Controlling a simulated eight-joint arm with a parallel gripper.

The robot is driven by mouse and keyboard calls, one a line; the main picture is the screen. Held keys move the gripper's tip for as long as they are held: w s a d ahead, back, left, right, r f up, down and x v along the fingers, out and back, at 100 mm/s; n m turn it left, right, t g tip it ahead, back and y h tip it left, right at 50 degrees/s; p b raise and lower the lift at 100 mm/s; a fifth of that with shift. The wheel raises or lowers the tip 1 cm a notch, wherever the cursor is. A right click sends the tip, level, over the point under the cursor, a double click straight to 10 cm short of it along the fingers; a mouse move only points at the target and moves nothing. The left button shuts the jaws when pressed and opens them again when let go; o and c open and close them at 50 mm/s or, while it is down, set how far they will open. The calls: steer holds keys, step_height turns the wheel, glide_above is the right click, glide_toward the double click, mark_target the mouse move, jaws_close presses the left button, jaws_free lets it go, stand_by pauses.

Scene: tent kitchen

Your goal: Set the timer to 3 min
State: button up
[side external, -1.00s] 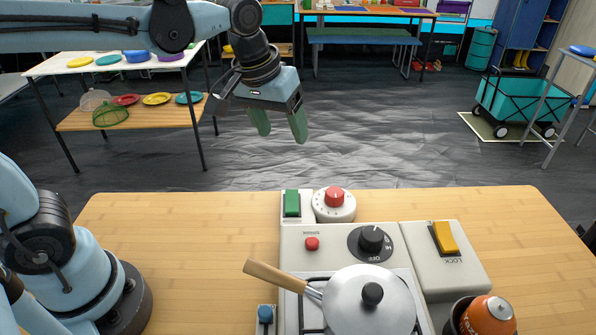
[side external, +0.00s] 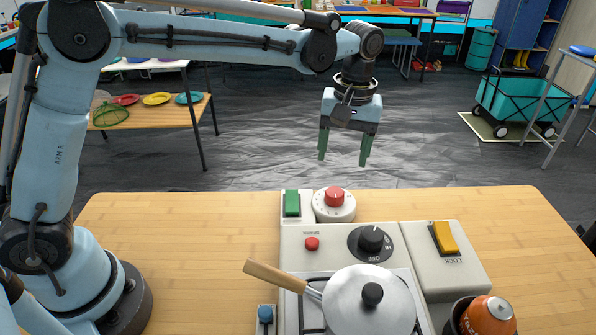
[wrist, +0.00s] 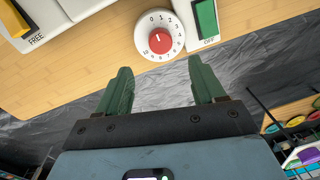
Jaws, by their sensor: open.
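The timer (side external: 334,203) is a round white dial with a red knob at the back edge of the wooden table. In the wrist view the timer (wrist: 160,38) shows numbers around its rim, with 0, 1, 2 and 3 along the top. The mark on its red knob points up and slightly left, near the 0. My gripper (side external: 343,162) is open and empty, pointing down above and behind the timer. Its two green fingers also show in the wrist view (wrist: 158,82), apart from the timer, with nothing between them.
A green switch (side external: 292,204) stands close left of the timer. In front are the stove with a black knob (side external: 371,241), a red button (side external: 312,244), a lidded pan (side external: 350,305) and a yellow lock switch (side external: 446,238). An orange can (side external: 489,316) stands at front right.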

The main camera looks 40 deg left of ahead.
mark_target(335, 192)
steer(key=f, duration=0.9)
steer(key=shift+s+a+f, duration=0.15)
steer(key=shift+a+f, duration=0.1)
steer(key=shift+f, duration=0.15)
steer(key=shift+c, duration=0.2)
steer(key=c, duration=1)
steer(key=shift+m, duration=0.3)
